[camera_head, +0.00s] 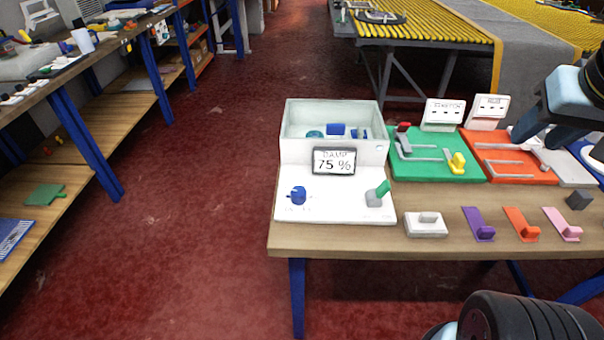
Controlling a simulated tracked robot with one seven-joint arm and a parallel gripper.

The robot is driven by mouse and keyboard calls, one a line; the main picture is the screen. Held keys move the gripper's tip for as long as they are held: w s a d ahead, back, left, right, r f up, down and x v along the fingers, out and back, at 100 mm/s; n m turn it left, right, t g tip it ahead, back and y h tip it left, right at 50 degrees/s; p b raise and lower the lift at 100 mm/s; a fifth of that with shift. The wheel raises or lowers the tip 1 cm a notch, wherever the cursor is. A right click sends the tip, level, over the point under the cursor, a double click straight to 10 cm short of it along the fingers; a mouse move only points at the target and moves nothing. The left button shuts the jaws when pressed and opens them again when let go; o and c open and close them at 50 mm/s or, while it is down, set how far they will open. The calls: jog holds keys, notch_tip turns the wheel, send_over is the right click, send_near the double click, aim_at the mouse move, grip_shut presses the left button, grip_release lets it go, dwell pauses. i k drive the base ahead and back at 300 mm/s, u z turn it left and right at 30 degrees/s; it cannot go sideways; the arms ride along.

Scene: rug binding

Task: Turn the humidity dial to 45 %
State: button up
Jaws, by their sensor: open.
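A white humidity unit stands at the left end of the table. A green-handled lever (378,194) on a grey base is at the panel's right. My gripper (530,142) is the dark end of my arm at the upper right, over the red board. It is open, well to the right of the dial and apart from it. Its fingertips are hard to make out.
An open white box (334,120) with blue and teal items forms the back of the unit. Green (433,168) and red (505,165) boards with handles lie to the right. Several coloured hooks line the table front (440,244). The floor left of the table is clear.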

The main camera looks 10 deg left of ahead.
aim_at(297, 196)
jog(key=z, duration=1.65)
jog(key=i, duration=0.1)
jog(key=u, duration=3.1)
jog(key=k, duration=1.25)
jog(key=z, duration=0.45)
jog(key=i, duration=1)
jog(key=u, duration=0.05)
